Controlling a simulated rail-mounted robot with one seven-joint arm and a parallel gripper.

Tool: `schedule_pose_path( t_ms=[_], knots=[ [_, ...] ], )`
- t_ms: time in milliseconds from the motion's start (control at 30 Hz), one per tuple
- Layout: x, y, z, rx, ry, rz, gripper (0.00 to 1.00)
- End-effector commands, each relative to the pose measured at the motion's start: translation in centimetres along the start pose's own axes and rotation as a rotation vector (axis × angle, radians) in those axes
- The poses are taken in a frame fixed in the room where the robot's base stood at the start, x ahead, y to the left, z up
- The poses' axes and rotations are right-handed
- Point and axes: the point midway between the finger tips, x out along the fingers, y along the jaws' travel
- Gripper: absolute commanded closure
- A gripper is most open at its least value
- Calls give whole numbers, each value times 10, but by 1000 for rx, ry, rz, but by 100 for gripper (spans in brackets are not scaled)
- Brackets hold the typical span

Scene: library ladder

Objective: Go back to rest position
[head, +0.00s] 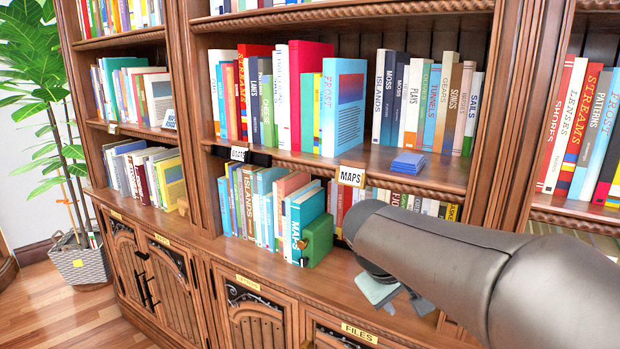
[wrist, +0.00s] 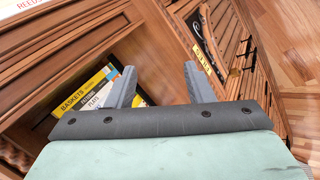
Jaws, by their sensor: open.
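My gripper shows in the wrist view (wrist: 160,80) with its two grey fingers apart and nothing between them. In the head view my gripper (head: 400,298) is partly hidden behind my dark grey arm, low in front of the bookcase's lower ledge. Between and beyond the fingers in the wrist view is brown wood of the bookcase. A yellow book marked BASKETS (wrist: 82,95) lies behind the left finger, among other books in a lower shelf space.
The wooden bookcase (head: 345,270) spans the view, its shelves full of books. A green bookend (head: 317,240) stands beside the MAPS book. A blue stack (head: 408,162) lies on the shelf above. A potted plant's basket (head: 78,262) stands at left. Wooden floor (head: 55,310) is clear.

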Motion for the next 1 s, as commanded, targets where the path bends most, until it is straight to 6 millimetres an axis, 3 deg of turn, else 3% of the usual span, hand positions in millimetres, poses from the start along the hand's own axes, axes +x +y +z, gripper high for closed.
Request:
schedule_pose_path(
  t_ms=[33, 300, 500, 667, 1000],
  knots=[
    [-34, 15, 15, 39, -19, -46, 53],
    [-115, 13, 90, 252, -101, -285, 53],
    [-159, 2, 126, 394, -139, -411, 53],
    [-170, -6, 139, 449, -153, -456, 53],
    [-169, -10, 141, 459, -155, -465, 53]
  ],
)
